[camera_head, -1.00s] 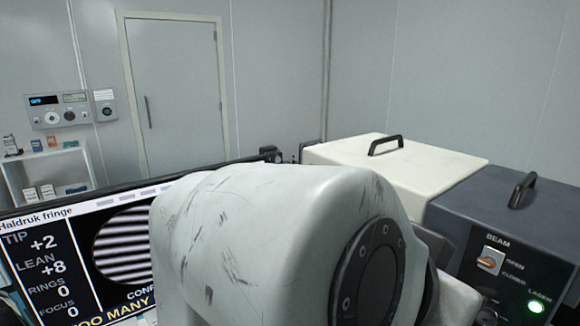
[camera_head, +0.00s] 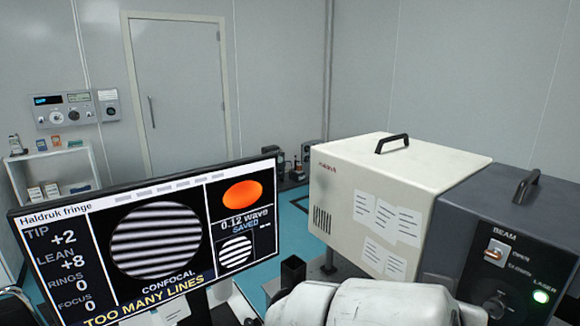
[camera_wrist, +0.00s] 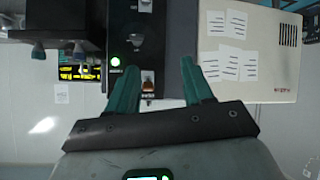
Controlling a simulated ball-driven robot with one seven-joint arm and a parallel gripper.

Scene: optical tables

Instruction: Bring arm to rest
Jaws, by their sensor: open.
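My gripper (camera_wrist: 150,88) shows in the wrist view with its two teal fingers spread apart and nothing between them. Beyond the fingers, the wrist view shows the dark laser box with its green lamp (camera_wrist: 115,62) and the cream housing (camera_wrist: 262,60), both appearing upside down. In the head view, part of my white arm fills the bottom edge right of centre. My gripper itself is hidden in the head view.
A monitor (camera_head: 90,225) reading "TOO MANY LINES" stands at the left. A cream housing (camera_head: 340,185) with paper notes and a dark laser box (camera_head: 510,225) stand at the right. A white shelf (camera_head: 86,160), a door (camera_head: 180,100) and blue floor (camera_head: 293,225) lie behind.

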